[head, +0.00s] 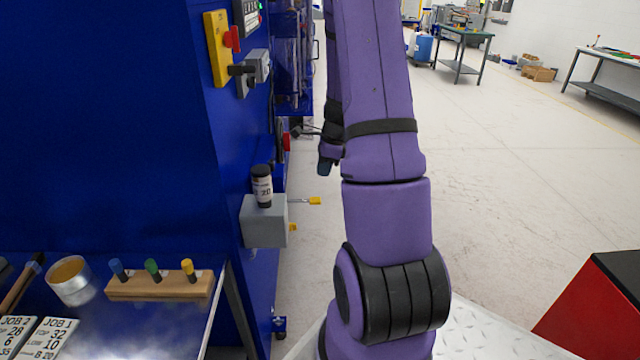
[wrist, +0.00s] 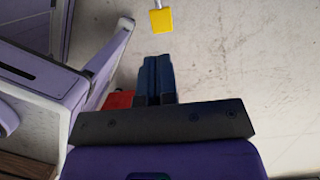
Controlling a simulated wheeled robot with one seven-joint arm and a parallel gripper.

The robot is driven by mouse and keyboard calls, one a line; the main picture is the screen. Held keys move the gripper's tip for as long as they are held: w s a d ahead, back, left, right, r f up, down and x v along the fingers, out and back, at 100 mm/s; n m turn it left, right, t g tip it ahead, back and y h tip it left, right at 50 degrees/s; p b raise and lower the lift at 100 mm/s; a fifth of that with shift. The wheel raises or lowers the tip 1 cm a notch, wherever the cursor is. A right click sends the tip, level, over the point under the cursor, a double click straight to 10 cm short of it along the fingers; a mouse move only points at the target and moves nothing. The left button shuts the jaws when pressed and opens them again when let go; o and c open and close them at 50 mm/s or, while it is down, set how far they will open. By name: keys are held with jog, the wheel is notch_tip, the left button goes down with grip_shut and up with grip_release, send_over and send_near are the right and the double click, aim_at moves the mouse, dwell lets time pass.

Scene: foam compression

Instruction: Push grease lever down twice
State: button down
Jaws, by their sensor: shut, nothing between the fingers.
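The grease lever (head: 314,201) is a thin metal rod with a yellow tip, sticking out to the right from a grey box (head: 264,222) on the blue machine's side. A dark bottle with a white label stands on that box. In the wrist view the yellow tip of the lever (wrist: 161,20) lies just beyond my fingertips, with a visible gap. My gripper (head: 325,168) shows partly behind my purple arm, above the lever in the head view. In the wrist view my gripper (wrist: 158,62) has its dark fingers together, empty.
The blue machine (head: 110,110) fills the left, with a yellow panel and red switch (head: 232,39) above the box. A metal table (head: 190,318) at lower left holds a wooden block with coloured pegs. A red-sided case (head: 595,310) is at lower right. Open floor lies right of the lever.

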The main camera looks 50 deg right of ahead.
jog(key=v, duration=0.3)
jog(key=shift+r, duration=0.15)
jog(key=shift+w, duration=0.1)
dwell(0.7)
jog(key=s+a+r+n+t, duration=0.1)
jog(key=a+r+n, duration=1.3)
jog(key=a+r, duration=0.5)
jog(key=s+a+r+n+t+h, duration=0.1)
jog(key=s+a+r+n, duration=0.2)
jog(key=s+a+n, duration=0.4)
jog(key=s+a+r+n+t, duration=0.1)
jog(key=s+a+r+n, duration=0.2)
jog(key=s+a+n, duration=0.3)
jog(key=shift+s+a+r+n+h, duration=0.2)
jog(key=shift+s+a+n+h, duration=0.2)
jog(key=shift+s+a, duration=0.25)
